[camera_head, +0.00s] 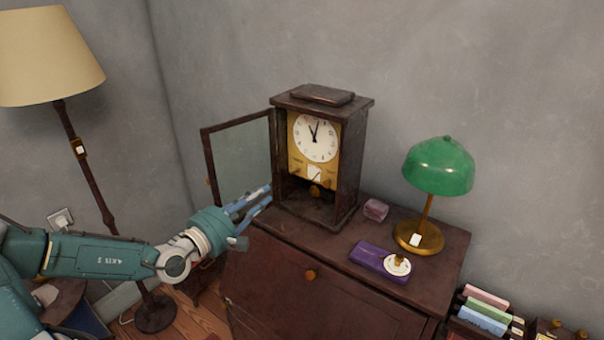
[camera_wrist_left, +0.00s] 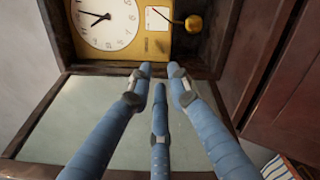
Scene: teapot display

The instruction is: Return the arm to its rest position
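My left arm comes in from the left, and its left gripper (camera_head: 258,197) is in front of the open glass door (camera_head: 243,155) of a dark wooden clock (camera_head: 350,150). The gripper's three blue fingers are apart with nothing between them. In the left wrist view the fingers (camera_wrist_left: 159,78) reach over the door glass (camera_wrist_left: 75,125) towards the clock's white dial (camera_wrist_left: 104,22) and brass pendulum bob (camera_wrist_left: 193,24). Whether a finger touches the door cannot be told. The right gripper is not in view.
The clock stands on a brown cabinet (camera_head: 300,255). A green lamp (camera_head: 438,165), a small pinkish box (camera_head: 375,210) and a purple case (camera_head: 375,260) share its top. A floor lamp (camera_head: 88,170) stands behind my arm. Books (camera_head: 485,310) are at lower right.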

